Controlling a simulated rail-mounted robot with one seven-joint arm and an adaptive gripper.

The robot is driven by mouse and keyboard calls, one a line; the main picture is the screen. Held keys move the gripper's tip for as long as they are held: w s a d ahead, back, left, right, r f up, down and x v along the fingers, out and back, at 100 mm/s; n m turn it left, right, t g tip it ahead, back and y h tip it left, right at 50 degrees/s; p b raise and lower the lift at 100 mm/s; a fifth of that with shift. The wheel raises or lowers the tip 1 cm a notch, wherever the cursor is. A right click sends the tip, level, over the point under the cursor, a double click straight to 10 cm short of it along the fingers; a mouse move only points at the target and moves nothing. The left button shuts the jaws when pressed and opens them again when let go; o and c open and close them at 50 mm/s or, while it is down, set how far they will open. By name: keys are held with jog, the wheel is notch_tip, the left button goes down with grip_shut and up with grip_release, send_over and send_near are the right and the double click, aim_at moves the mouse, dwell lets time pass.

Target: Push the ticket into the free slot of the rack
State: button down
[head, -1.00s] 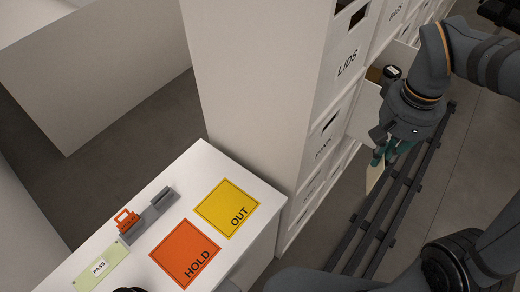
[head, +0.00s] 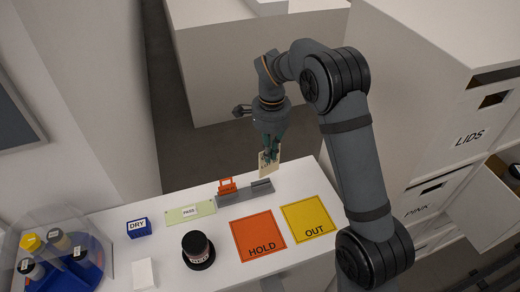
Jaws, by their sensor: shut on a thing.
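My gripper (head: 271,150) is shut on a cream ticket (head: 268,165), which hangs upright below the fingers. Marks on the ticket are too small to read. The grey rack (head: 233,198) lies on the white table. An orange piece (head: 227,184) stands in its left part, and a dark slot shows in its right part with nothing standing in it. The ticket appears above the rack's right part and apart from it; its exact depth over the slot is hard to tell.
The table also bears an orange HOLD mat (head: 258,228), a yellow OUT mat (head: 307,215), a green PASS card (head: 180,216), a blue DRY block (head: 139,228), a dark jar (head: 198,247), a white block (head: 144,273) and a domed carousel of jars (head: 92,281). A drawer (head: 490,205) stands open at right.

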jog(key=w+a+f+m, duration=0.2)
jog(key=f, duration=0.1)
jog(key=shift+w+a+m, duration=0.2)
jog(key=shift+w+m, duration=0.05)
jog(key=shift+m, duration=0.05)
jog(key=shift+s+f, duration=0.1)
notch_tip(320, 180, down, 4)
jog(key=b, duration=0.4)
jog(key=shift+f+b, duration=0.15)
jog(key=shift+b, duration=0.25)
jog(key=shift+f+b, duration=1.85)
jog(key=shift+f, duration=0.05)
jog(key=c, duration=1.8)
grip_release()
jog(key=shift+c, duration=0.2)
